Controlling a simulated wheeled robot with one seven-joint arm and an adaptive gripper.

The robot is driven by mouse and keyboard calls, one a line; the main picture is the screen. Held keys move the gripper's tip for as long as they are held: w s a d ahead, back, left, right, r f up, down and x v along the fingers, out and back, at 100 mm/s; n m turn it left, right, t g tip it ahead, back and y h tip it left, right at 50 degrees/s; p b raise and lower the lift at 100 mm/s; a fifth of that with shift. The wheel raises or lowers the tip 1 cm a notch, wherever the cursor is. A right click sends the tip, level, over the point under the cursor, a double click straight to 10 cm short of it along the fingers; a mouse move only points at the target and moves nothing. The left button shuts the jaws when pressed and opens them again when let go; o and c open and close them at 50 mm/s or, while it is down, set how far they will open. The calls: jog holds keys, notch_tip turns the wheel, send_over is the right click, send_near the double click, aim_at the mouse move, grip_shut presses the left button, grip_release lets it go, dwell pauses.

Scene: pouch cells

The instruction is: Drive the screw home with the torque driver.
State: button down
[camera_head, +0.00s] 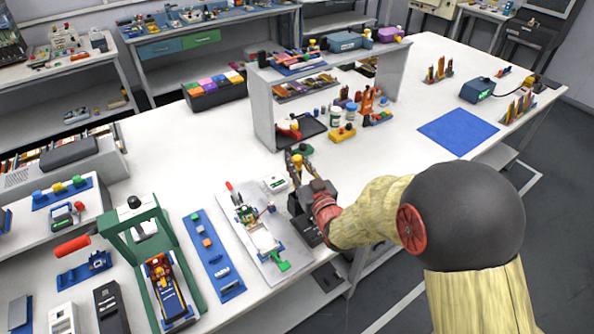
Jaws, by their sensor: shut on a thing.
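My gripper (297,157) is over the bench, just right of a grey base plate with a fixture. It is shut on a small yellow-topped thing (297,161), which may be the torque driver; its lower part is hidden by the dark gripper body. The grey fixture plate (237,236) carries a white round part (263,241), a green lever (281,263) and small green and red pieces. I cannot make out the screw at this size. A black block stands under and beside the gripper, partly covered by it.
A green press (196,262) with a red handle stands left of the fixture, and a blue strip (213,256) with small parts lies between them. A white shelf (264,112) stands behind my gripper. A blue mat (458,131) at the right is bare, with free bench around it.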

jog(key=shift+r, duration=0.8)
jog(key=shift+r, duration=0.2)
